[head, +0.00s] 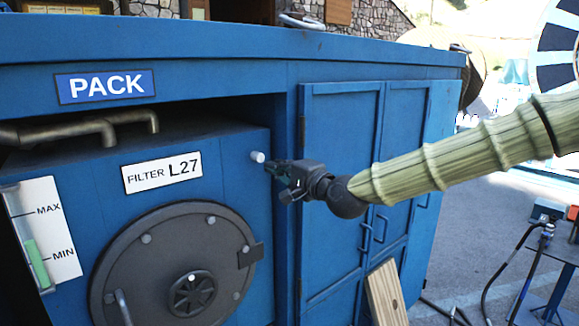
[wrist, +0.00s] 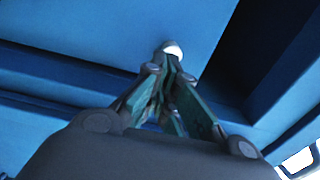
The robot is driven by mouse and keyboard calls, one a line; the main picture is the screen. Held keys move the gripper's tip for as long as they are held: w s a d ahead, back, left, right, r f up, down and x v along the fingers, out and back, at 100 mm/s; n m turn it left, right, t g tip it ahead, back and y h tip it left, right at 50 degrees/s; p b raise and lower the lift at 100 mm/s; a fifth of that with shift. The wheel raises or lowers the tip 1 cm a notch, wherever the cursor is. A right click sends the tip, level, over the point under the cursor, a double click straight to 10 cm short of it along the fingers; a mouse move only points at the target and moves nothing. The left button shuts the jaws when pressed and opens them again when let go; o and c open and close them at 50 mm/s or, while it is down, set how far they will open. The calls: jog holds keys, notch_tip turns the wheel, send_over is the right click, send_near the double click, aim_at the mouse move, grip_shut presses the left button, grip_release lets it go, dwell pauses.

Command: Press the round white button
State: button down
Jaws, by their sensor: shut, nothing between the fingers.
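The round white button (head: 257,157) sticks out of the blue panel at its upper right, to the right of the FILTER L27 label. My gripper (head: 270,167) is shut and empty, with its fingertips right beside the button, slightly below and right of it in the head view. In the wrist view the white button (wrist: 172,48) shows just past the tips of my gripper (wrist: 168,62), which cover its lower part. I cannot tell whether the fingertips touch the button.
A round dark hatch (head: 180,265) with a handle is below the FILTER L27 label (head: 162,173). Blue cabinet doors (head: 340,190) stand to the right, with a wooden plank (head: 386,293) leaning there. A pipe (head: 80,128) runs at upper left. A level gauge (head: 42,235) is at far left.

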jog(key=shift+p+x, duration=0.4)
jog(key=shift+x, duration=0.8)
jog(key=shift+b+x, duration=0.65)
jog(key=shift+x, duration=0.35)
jog(key=b+v, duration=0.4)
jog(key=v, duration=1)
jog(key=shift+d, duration=0.15)
